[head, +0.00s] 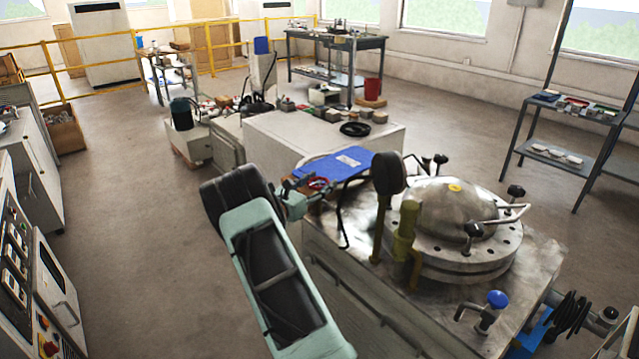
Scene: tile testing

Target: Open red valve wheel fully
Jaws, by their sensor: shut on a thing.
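The red valve wheel (318,183) shows as a small red patch beside the left edge of the metal vessel's table, just below a blue sheet. My gripper (308,188) is at the end of my pale green and black arm and is shut on the red wheel. The arm reaches up from the bottom of the picture. The fingers and much of the wheel are small and partly hidden, so how far the wheel is turned cannot be told.
A domed metal vessel (453,215) with clamp knobs stands right of my arm. An upright dark gauge (388,173) and a yellowish cylinder (404,232) stand close by. A blue-handled valve (497,299) is at the front right. Open floor (130,240) lies left.

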